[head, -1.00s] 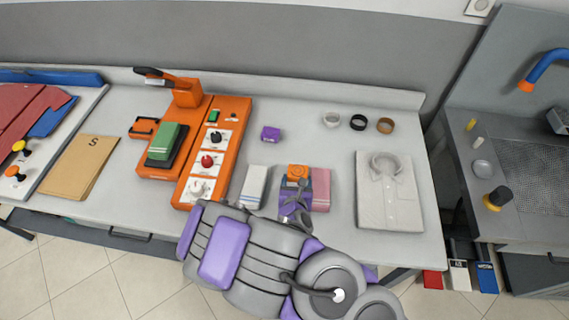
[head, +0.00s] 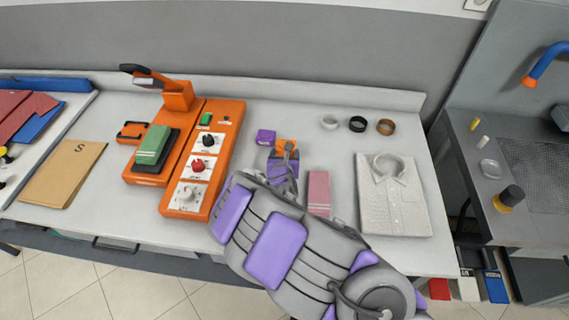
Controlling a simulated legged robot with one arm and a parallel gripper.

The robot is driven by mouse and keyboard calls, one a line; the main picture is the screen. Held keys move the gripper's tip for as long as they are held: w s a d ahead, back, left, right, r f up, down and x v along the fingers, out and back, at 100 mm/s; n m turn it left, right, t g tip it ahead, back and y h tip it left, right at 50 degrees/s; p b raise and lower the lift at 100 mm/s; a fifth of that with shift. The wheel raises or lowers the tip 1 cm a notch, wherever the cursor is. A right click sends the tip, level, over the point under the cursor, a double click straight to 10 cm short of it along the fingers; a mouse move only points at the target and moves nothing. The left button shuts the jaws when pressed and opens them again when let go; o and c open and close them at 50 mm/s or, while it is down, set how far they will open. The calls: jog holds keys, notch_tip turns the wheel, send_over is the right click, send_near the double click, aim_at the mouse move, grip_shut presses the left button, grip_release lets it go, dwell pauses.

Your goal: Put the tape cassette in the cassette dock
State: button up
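A small purple block (head: 265,137), which looks like the tape cassette, lies on the worktop right of the orange machine (head: 216,160). A small orange holder with a dark recess (head: 132,132) sits at the machine's left side and looks like the cassette dock. My gripper (head: 286,148) is over the worktop just right of and slightly nearer than the purple block, apart from it in the picture. Its end shows orange and purple with a grey linkage on top. The fingers are seen from above, so their opening and anything between them are hidden.
A green block (head: 153,145) sits on the machine's black pad, below a raised lever (head: 140,72). A pink cloth (head: 319,193) and a folded shirt (head: 390,195) lie to the right, several rings (head: 357,124) behind. A brown envelope (head: 62,173) lies left.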

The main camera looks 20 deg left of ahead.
notch_tip(320, 180, down, 4)
jog(key=shift+r+b, duration=0.1)
jog(key=shift+b, duration=0.75)
jog(key=shift+r, duration=0.15)
jog(key=o, duration=1.1)
jog(key=shift+c, duration=0.2)
jog(key=shift+s, duration=0.1)
jog(key=p+v, duration=0.3)
jog(key=v, duration=0.7)
jog(key=shift+r+p, duration=0.15)
jog(key=shift+p, duration=0.15)
jog(key=shift+v, duration=0.9)
